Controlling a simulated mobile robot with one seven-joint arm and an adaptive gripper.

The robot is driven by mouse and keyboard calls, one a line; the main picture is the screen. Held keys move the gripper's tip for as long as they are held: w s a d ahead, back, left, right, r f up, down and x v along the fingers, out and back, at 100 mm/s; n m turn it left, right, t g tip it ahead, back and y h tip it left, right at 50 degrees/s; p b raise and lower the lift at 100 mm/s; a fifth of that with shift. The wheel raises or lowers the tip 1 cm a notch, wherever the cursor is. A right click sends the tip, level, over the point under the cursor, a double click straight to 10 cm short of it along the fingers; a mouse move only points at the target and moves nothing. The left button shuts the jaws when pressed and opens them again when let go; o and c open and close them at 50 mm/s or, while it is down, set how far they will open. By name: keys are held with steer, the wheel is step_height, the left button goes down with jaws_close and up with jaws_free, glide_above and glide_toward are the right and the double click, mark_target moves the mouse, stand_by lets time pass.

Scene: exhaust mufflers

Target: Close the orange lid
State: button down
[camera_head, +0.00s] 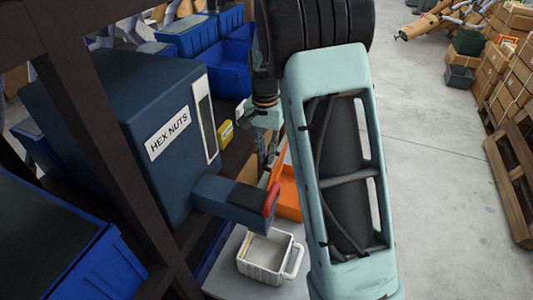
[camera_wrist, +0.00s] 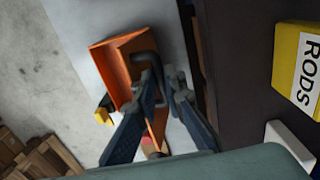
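The orange lid (camera_wrist: 117,68) shows in the wrist view as a tilted orange panel with a dark bent handle (camera_wrist: 148,60).
A dark blue HEX NUTS dispenser (camera_head: 140,120) with a red-edged spout stands left. A white basket (camera_head: 265,257) sits below it on the grey surface. A yellow RODS box (camera_wrist: 297,65) is at right in the wrist view. Floor at right is clear up to boxes and pallets (camera_head: 510,170).

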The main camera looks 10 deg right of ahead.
stand_by(0.4)
steer(key=d+b, duration=0.1)
steer(key=b, duration=0.1)
steer(key=s+d+t+y+b, duration=0.1)
steer(key=b, duration=0.1)
steer(key=shift+s+d+f+y, duration=0.15)
steer(key=shift+f+y, duration=0.15)
steer(key=s+d+f+t+y+b, duration=0.2)
steer(key=d+y+b, duration=0.1)
steer(key=b, duration=0.4)
steer(key=s+d+f+t+y+b, duration=0.2)
steer(key=d+f+y+b, duration=0.1)
steer(key=b, duration=0.5)
steer(key=s+d+f+t+y+b, duration=0.2)
steer(key=d+y+b, duration=0.1)
steer(key=b, duration=0.5)
steer(key=shift+s+d+f, duration=0.1)
steer(key=shift+s+f, duration=0.05)
steer(key=shift+f, duration=0.15)
steer(key=f+b, duration=0.1)
steer(key=d+f+b, duration=0.1)
steer(key=shift+s+f+b, duration=0.3)
steer(key=shift+s+b, duration=0.05)
steer(key=shift+s, duration=0.05)
steer(key=shift+a+f, duration=0.1)
steer(key=shift+f, duration=0.1)
steer(key=c, duration=2.3)
jaws_free()
steer(key=shift+y, duration=0.3)
